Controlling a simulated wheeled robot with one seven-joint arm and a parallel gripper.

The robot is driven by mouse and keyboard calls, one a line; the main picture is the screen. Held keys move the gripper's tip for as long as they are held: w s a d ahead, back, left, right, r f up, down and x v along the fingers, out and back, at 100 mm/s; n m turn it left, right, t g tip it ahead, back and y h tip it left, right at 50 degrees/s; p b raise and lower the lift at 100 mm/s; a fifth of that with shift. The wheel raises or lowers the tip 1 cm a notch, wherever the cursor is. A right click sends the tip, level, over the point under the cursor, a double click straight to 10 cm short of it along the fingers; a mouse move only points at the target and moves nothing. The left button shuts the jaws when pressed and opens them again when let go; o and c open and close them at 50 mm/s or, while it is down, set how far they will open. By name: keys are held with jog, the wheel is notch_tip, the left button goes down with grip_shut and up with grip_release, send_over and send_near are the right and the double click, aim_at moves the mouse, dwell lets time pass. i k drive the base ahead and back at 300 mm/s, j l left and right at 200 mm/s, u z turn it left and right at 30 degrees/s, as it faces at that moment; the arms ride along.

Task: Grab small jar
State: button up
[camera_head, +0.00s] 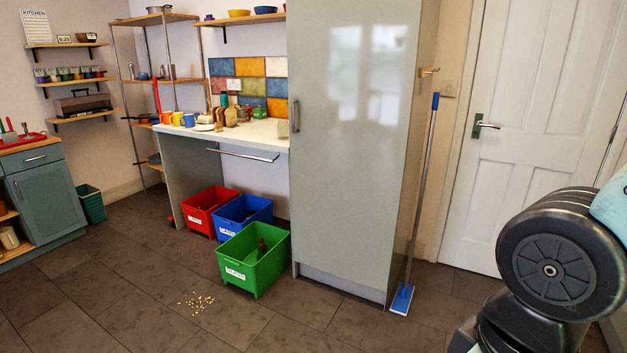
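I cannot make out for certain which thing is the small jar. Several small coloured pots or jars (68,76) stand in a row on a wall shelf at the far left, too small to tell apart. More small items, among them a green cup-like thing (259,112), stand on the white counter (262,130) beside the tall grey cabinet. My gripper is not in view. Only a dark, rounded part of my arm shows at the lower right.
Red (205,212), blue (246,212) and green (256,262) crates stand on the floor by the counter. Pale crumbs (197,302) lie on the tiles. A blue mop (403,299) leans by the grey cabinet (345,140). A white door (525,120) is shut. The front floor is mostly clear.

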aim_at(283, 131)
jog(key=i+j+u, duration=0.15)
jog(key=i+u, duration=0.25)
jog(key=i, duration=0.25)
jog(key=i+u, duration=0.4)
jog(key=i, duration=0.25)
jog(key=i+l+u, duration=0.35)
jog(key=i, duration=0.25)
jog(key=i+j+z, duration=0.1)
jog(key=i, duration=0.35)
jog(key=i+j+z, duration=0.1)
jog(key=i, duration=0.35)
jog(key=i+j+z, duration=0.1)
jog(key=i+j, duration=0.2)
jog(key=i, duration=0.15)
jog(key=i+j+z, duration=0.5)
jog(key=i, duration=0.15)
